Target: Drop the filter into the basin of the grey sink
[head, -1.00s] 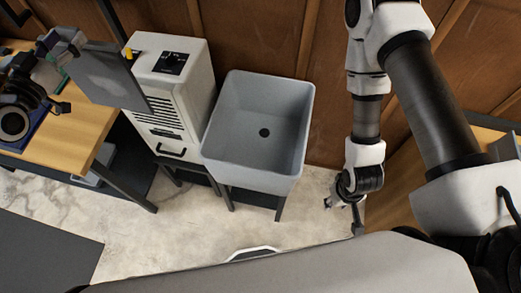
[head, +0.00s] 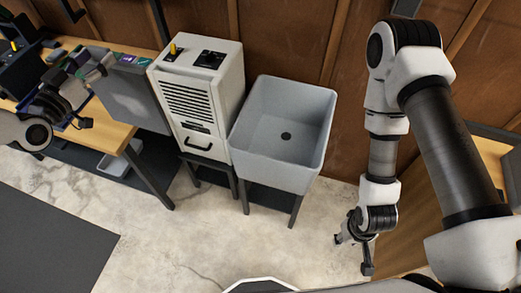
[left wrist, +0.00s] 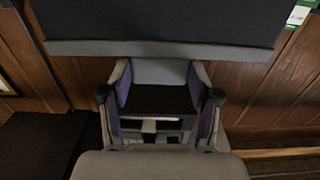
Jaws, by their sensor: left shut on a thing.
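The filter (head: 140,100) is a flat grey panel with a green label on its top edge. My left gripper (head: 98,66) is shut on it and holds it upright in the air, left of the white cabinet. In the left wrist view, the filter (left wrist: 160,22) is a broad dark slab across the top, beyond the purple-padded fingers (left wrist: 160,98). The grey sink (head: 250,150) stands right of the cabinet, its basin empty with a dark drain. My right gripper (head: 353,253) hangs low right of the sink, apparently open and empty.
The white cabinet (head: 190,115), with a slatted front and a yellow part on top, stands between the filter and the sink. A wooden workbench (head: 118,132) is at the left. A wood-panelled wall is behind.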

